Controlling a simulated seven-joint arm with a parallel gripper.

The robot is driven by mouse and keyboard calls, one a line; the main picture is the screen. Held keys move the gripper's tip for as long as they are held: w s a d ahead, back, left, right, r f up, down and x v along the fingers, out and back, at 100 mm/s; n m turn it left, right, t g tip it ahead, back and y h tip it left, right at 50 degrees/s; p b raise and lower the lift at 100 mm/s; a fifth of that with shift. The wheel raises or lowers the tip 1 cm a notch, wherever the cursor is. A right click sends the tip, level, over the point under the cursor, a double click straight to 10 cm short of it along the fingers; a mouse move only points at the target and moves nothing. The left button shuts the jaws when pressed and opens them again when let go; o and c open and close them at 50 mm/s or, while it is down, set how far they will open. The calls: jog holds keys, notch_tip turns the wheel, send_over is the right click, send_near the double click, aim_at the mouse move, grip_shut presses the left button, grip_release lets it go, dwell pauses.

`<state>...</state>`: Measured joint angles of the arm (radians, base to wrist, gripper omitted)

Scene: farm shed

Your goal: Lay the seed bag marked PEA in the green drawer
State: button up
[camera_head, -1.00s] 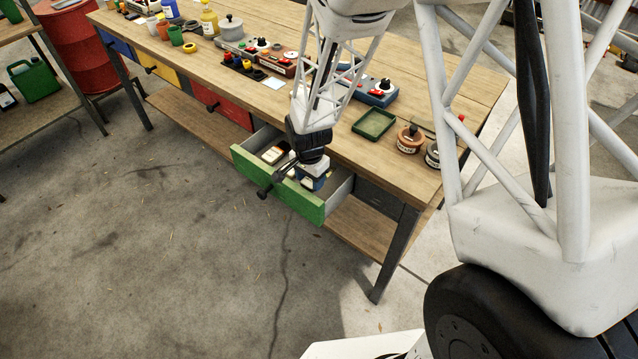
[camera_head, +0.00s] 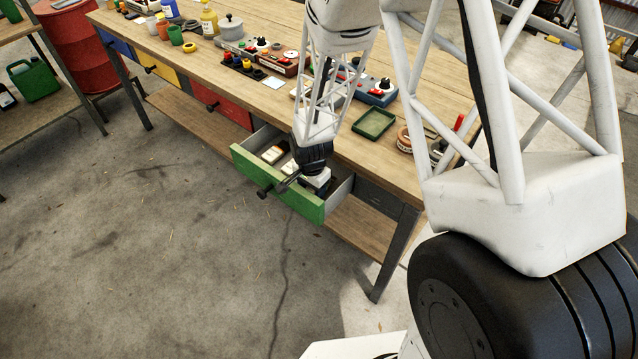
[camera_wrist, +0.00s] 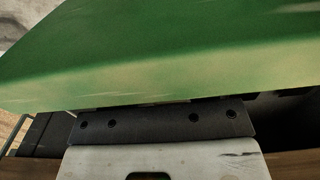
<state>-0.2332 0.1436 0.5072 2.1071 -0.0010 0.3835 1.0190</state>
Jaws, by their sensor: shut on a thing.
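The green drawer (camera_head: 300,199) is pulled out from the near side of the bench. My gripper (camera_head: 318,189) points down into its right half, behind the drawer front. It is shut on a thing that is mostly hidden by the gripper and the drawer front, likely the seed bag. No PEA mark is legible. In the wrist view the drawer's green front (camera_wrist: 160,60) fills the upper part, close to my gripper's dark bar (camera_wrist: 160,123); fingertips and held thing are out of sight there.
The bench top (camera_head: 350,150) overhangs the drawer's back. A green tray (camera_head: 374,123) and brown pot (camera_head: 404,140) stand on the bench above.

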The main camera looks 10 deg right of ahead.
jog(key=shift+w+d, duration=1.1)
jog(key=shift+d, duration=0.05)
jog(key=shift+f, duration=0.6)
jog(key=shift+f, duration=0.15)
jog(key=o, duration=0.7)
jog(key=shift+r, duration=6.15)
